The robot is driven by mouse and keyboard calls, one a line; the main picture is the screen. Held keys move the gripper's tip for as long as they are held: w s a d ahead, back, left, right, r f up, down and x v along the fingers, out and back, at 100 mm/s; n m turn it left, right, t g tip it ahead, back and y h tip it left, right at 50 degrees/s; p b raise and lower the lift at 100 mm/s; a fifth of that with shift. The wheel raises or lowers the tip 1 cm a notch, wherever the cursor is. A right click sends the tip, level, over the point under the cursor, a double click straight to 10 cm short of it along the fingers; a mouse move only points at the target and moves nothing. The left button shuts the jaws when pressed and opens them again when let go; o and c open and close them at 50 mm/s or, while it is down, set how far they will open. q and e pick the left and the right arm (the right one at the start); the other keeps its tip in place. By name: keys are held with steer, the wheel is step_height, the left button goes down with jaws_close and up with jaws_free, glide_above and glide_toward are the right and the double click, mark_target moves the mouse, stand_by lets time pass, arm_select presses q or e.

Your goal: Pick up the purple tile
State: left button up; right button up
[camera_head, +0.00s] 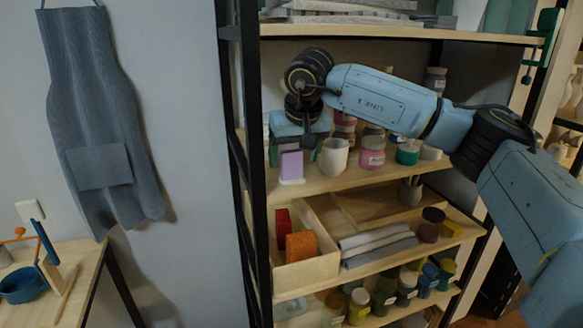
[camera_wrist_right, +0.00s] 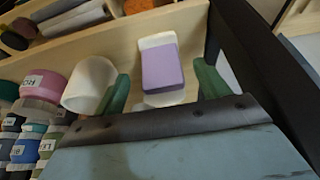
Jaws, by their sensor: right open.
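The purple tile (camera_head: 291,165) stands upright on a small white base on the middle shelf, near the left post. It also shows in the right wrist view (camera_wrist_right: 162,70). My right gripper (camera_head: 297,150) is open just above and behind it in the head view. In the wrist view its green fingers (camera_wrist_right: 162,86) lie on either side of the tile in the picture, with gaps on both sides. I cannot tell how far the fingertips are from it in depth. My left gripper is not in view.
A white cup (camera_head: 333,158) stands right beside the tile, close to one finger. Pink jars (camera_head: 371,154) and others stand farther right. A black shelf post (camera_head: 254,130) is close on the left. A wooden drawer below holds a red block (camera_head: 283,228) and an orange block (camera_head: 301,246).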

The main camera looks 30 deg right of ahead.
mark_target(290, 164)
steer(key=x, duration=0.4)
steer(key=shift+w+p, duration=0.3)
steer(key=shift+p, duration=0.1)
steer(key=shift+s, duration=0.15)
steer(key=shift+c, duration=1.7)
steer(key=c, duration=0.7)
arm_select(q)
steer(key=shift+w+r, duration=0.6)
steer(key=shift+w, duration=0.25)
arm_select(e)
steer(key=shift+c, duration=0.5)
steer(key=shift+r, duration=0.15)
